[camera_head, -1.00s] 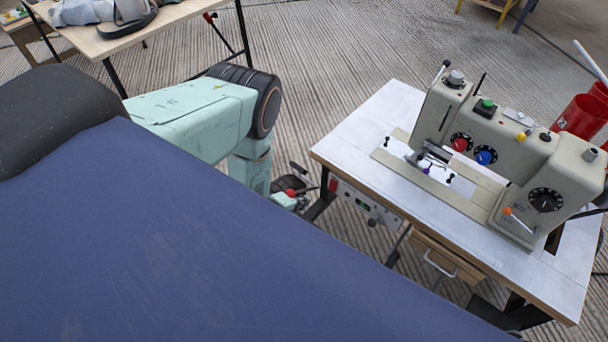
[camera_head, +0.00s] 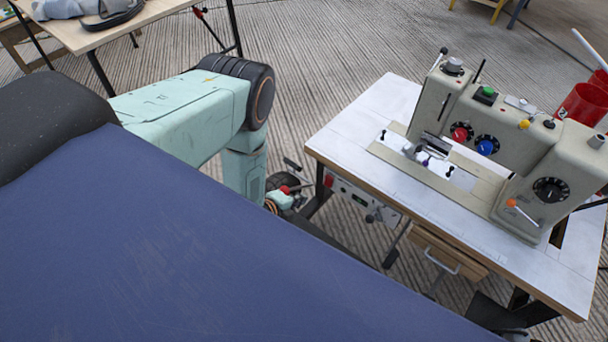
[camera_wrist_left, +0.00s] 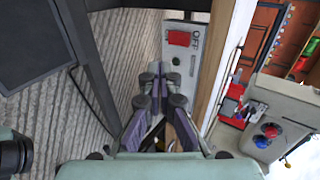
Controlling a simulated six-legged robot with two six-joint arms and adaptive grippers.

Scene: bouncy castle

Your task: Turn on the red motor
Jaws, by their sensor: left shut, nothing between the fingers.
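The control box (camera_head: 362,203) is a pale panel under the front edge of the sewing table, with a red switch (camera_head: 330,182) at its left end. In the left wrist view the red switch (camera_wrist_left: 179,38) sits on the pale panel (camera_wrist_left: 174,58), beside the letters OFF. My left gripper (camera_head: 293,189) hangs low, left of the box. In the left wrist view its fingers (camera_wrist_left: 161,86) are shut and empty, below the switch in the picture; I see no contact. No motor is clearly identifiable. My right gripper is out of view.
The sewing table (camera_head: 340,137) carries a beige sewing machine (camera_head: 560,165) with red and blue dials. A wooden drawer (camera_head: 448,253) hangs under it. A wooden table (camera_head: 70,37) is at the upper left. Ridged floor lies between.

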